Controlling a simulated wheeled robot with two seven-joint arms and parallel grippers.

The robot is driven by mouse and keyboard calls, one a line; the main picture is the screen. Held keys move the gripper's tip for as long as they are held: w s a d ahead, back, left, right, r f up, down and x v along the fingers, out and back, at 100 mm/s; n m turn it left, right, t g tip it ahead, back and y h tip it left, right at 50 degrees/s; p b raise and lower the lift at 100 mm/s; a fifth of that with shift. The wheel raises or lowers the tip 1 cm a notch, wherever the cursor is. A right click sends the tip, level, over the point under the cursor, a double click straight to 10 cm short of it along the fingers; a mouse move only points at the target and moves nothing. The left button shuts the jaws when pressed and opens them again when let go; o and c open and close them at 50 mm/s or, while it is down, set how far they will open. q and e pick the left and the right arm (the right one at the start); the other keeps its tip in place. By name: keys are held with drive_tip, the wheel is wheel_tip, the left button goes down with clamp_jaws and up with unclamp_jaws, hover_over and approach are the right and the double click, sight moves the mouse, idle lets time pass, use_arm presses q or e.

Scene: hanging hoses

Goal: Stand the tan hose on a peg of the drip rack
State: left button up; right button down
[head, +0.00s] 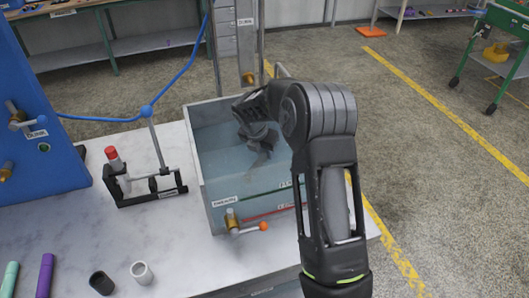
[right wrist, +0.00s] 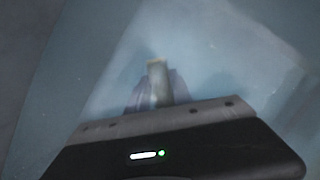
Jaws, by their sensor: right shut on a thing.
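My right gripper (head: 260,148) reaches down into the grey water tank (head: 204,190), its fingers blurred by the water. In the right wrist view it is shut on a short tan piece (right wrist: 157,80), which I take to be the tan hose. It sticks out between the fingers over the pale blue tank floor. In the head view the arm and water largely hide the hose. I cannot pick out the drip rack with certainty. My left gripper is not in view.
A black stand (head: 143,198) with a red-topped post and a lever is left of the tank. A valve with an orange knob (head: 264,226) is on the tank's front. Teal (head: 9,279) and purple (head: 46,275) tubes and two cups (head: 141,272) are at front left.

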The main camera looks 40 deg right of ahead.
sight(258, 161)
drive_tip(key=shift+f, duration=0.45)
drive_tip(key=shift+f, duration=0.15)
drive_tip(key=c, duration=1.1)
unclamp_jaws()
drive_tip(key=b+v, duration=0.1)
drive_tip(key=v, duration=1.1)
drive_tip(key=shift+r, duration=0.2)
drive_tip(key=shift+f, duration=0.1)
